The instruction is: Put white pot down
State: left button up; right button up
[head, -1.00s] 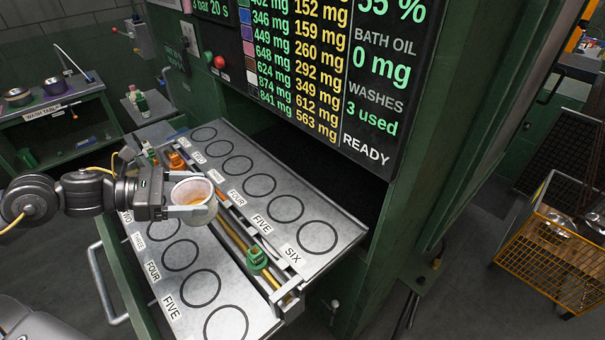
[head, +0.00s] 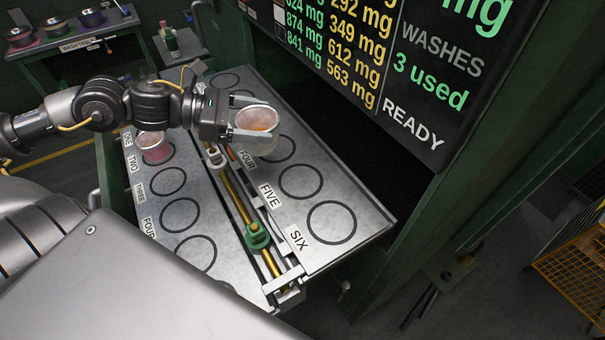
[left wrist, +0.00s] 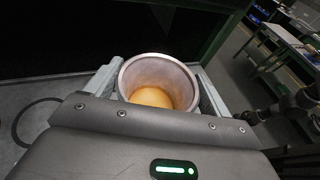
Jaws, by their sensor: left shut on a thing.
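The white pot (head: 257,138) is held between the fingers of my left gripper (head: 272,118), with its orange-tinted inside facing up.
A pink pot (head: 153,150) stands on the left plate (head: 150,195), near label TWO. Several marked circles look empty. A brass rail with a green knob (head: 257,237) runs between the plates. The dark cabinet and its screen (head: 405,60) rise behind. A wash table (head: 85,42) stands far left.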

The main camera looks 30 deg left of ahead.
aim_at(277, 123)
pick_arm(q)
jog(key=shift+w+d, duration=0.1)
jog(key=shift+d, duration=0.2)
jog(key=shift+d+b, duration=0.2)
jog(key=shift+b, duration=0.2)
jog(key=shift+s+d, duration=0.2)
jog(key=shift+s, duration=0.05)
jog(key=shift+d+f+b, duration=0.15)
jog(key=shift+b, duration=0.3)
jog(key=w+d+p, duration=0.1)
jog(key=d+p, duration=0.1)
jog(key=p, duration=0.1)
jog(key=shift+w+d+p, duration=0.1)
jog(key=shift+p, duration=0.25)
jog(key=d+f, duration=0.1)
jog(key=f, duration=0.2)
jog(key=w+d+f+b, duration=0.1)
jog(key=d+f, duration=0.1)
jog(key=f, duration=0.1)
jog(key=d+f, duration=0.1)
jog(key=f, duration=0.3)
jog(key=shift+w+d, duration=0.25)
jog(key=shift+d, duration=0.15)
pick_arm(e)
jog(key=shift+w+a+r, duration=0.1)
jog(key=shift+w+r, duration=0.2)
jog(key=shift+w, duration=0.05)
